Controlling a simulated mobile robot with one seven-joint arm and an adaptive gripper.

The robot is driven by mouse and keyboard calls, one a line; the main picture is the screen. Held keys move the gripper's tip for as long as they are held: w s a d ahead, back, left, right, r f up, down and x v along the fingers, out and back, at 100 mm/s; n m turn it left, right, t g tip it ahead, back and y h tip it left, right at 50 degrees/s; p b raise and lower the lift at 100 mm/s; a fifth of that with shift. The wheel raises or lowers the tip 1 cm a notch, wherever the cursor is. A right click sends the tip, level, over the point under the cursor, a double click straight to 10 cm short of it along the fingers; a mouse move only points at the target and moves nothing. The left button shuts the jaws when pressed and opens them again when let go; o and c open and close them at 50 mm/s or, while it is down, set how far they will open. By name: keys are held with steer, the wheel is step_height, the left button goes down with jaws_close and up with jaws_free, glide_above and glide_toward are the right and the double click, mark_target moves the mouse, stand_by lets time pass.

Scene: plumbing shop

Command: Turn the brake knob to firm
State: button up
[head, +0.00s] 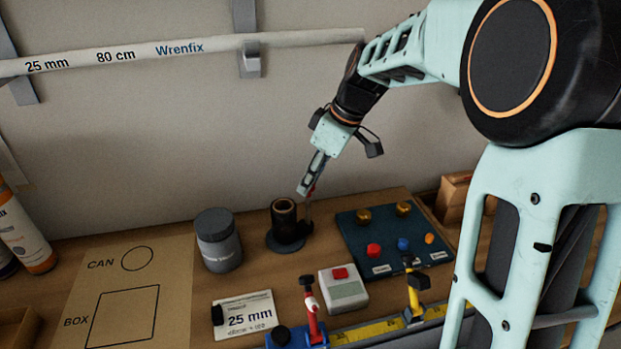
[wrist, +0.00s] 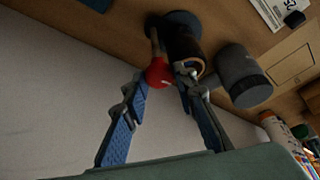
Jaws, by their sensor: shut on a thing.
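My gripper (head: 306,190) reaches down at the back of the bench, just right of a black upright cylinder (head: 284,224) on a round dark base. In the wrist view, my gripper (wrist: 164,82) has its fingers around a round red knob (wrist: 158,74), beside the same cylinder (wrist: 184,46). The knob sits at the end of a thin post beside the cylinder. In the head view, only a sliver of red shows by the fingertips. I cannot read any firm mark or the knob's setting.
A grey lidded jar (head: 218,240) stands left of the cylinder. A dark board (head: 350,238) with coloured and brass knobs lies to the right. A white box with a red button (head: 343,288), a 25 mm card (head: 246,315) and a yellow rule (head: 375,331) lie in front.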

stand_by(0.3)
steer(key=o, duration=1.1)
steer(key=shift+o, duration=0.2)
steer(key=v, duration=1.2)
